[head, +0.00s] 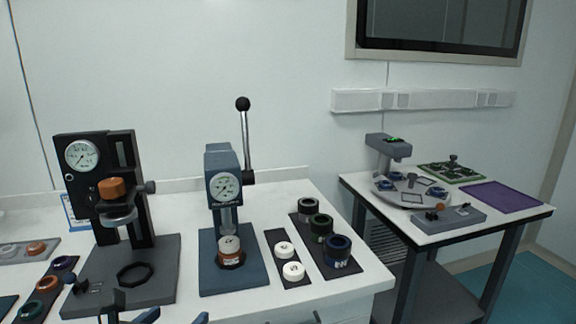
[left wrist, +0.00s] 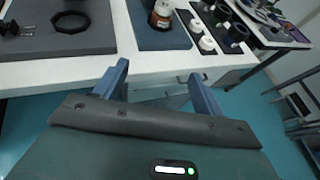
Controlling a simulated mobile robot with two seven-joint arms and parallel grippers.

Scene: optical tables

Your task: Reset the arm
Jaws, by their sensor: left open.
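My left gripper (head: 174,315) shows only by its blue-grey fingertips at the bottom edge of the head view. In the left wrist view the left gripper (left wrist: 158,70) has its two fingers wide apart with nothing between them. It is in front of the white table's front edge (left wrist: 65,75), apart from everything on it. My right gripper is in neither view.
On the white table stand a black gauge press (head: 140,190) and a blue lever press (head: 222,165) with an orange-and-white jar under it. White lids (head: 284,250) and dark jars (head: 321,228) are to the right. A side table (head: 430,235) stands farther right.

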